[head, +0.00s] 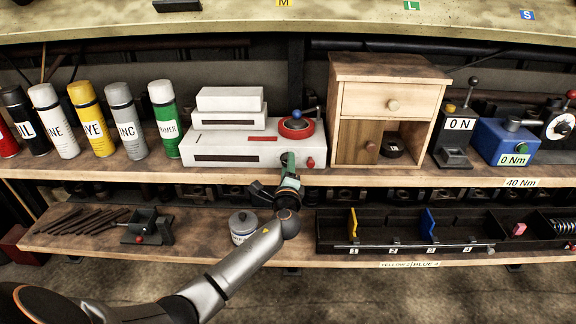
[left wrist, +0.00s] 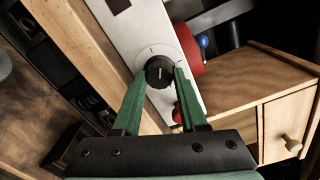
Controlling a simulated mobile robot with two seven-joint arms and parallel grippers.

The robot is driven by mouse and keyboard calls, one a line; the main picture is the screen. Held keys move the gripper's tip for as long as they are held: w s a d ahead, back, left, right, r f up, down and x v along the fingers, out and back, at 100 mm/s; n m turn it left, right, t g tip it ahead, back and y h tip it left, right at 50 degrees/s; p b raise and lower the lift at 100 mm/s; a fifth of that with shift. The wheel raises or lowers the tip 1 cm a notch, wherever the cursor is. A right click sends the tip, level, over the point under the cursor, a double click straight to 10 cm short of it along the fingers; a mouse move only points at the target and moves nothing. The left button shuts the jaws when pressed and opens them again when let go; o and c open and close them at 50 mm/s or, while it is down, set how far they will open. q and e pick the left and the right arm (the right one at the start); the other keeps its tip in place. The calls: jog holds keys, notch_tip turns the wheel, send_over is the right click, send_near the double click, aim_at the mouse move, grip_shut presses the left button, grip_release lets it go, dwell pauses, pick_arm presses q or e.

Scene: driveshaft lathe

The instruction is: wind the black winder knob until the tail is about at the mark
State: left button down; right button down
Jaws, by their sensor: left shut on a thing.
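The black winder knob (left wrist: 159,71) sits on the front face of a white machine (head: 230,148), with a pale line across it and tick marks around it. My left gripper (head: 288,162) reaches up to the machine's front from below. In the left wrist view the green fingers of this gripper (left wrist: 160,80) are closed on the knob, one on each side. In the head view the gripper hides the knob. A red round part (head: 297,127) with a blue ball is on top of the machine. I cannot make out the tail or its mark. My right gripper is not in view.
A wooden cabinet (head: 388,101) stands close to the machine's right. Several spray cans (head: 122,118) stand to the left. A small lidded tin (head: 243,226) and a black bin tray (head: 386,247) are on the lower shelf beside my left arm.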

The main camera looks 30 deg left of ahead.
pick_arm(q)
jog(key=shift+c, duration=2.2)
grip_release()
jog(key=shift+f, duration=0.1)
